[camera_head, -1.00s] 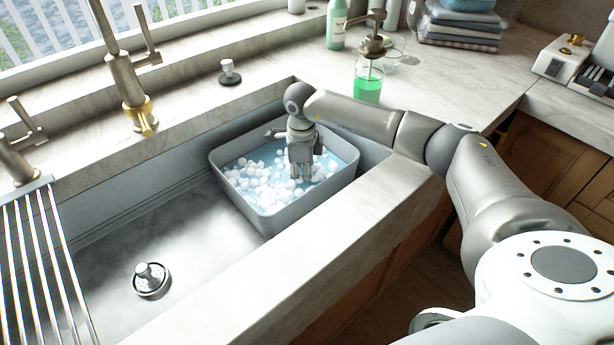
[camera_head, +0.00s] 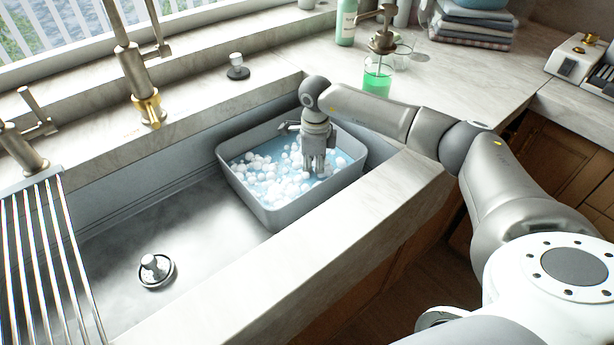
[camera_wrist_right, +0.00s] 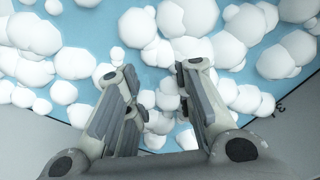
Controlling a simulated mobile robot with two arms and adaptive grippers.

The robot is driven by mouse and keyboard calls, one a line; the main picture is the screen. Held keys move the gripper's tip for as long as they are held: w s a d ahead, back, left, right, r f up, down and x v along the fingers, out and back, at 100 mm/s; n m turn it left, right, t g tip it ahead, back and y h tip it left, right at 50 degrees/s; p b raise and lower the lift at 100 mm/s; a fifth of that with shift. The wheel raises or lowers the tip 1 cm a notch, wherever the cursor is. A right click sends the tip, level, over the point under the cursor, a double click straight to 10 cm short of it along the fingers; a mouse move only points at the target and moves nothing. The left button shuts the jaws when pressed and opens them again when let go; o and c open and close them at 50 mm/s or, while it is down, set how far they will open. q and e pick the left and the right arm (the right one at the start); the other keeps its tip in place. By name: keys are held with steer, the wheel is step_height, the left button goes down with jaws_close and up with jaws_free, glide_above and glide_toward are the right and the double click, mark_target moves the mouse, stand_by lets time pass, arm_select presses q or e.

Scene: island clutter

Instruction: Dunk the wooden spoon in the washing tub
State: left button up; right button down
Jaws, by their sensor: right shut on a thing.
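The grey washing tub (camera_head: 292,213) stands in the sink and holds blue water with white foam balls (camera_head: 262,178). My right gripper (camera_head: 316,170) points down inside the tub, near its right side, with its fingers at the foam. In the right wrist view, my right gripper (camera_wrist_right: 160,95) reaches down among the foam balls (camera_wrist_right: 185,15) over blue water. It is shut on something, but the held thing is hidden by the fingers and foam. No part of the wooden spoon can be made out. My left gripper is out of view.
The tub's walls surround my right gripper closely. A gold-based faucet (camera_head: 150,110) stands behind the sink. A drying rack (camera_head: 45,250) covers the sink's left end. A green soap dispenser (camera_head: 377,80) stands on the counter behind my arm. The sink floor left of the tub is bare around the drain plug (camera_head: 156,268).

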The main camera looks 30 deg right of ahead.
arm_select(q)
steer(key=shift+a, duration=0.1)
arm_select(e)
steer(key=shift+a, duration=0.1)
stand_by(0.3)
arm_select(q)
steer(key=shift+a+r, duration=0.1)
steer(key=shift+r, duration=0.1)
arm_select(e)
steer(key=shift+a, duration=1.1)
steer(key=shift+d, duration=1.25)
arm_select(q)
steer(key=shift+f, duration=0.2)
arm_select(e)
steer(key=shift+r+p, duration=1.1)
steer(key=shift+r, duration=0.4)
steer(key=shift+r+p, duration=2.1)
steer(key=shift+r, duration=0.9)
arm_select(q)
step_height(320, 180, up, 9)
steer(key=p, duration=0.2)
steer(key=shift+p, duration=0.3)
arm_select(e)
steer(key=shift+r, duration=1.95)
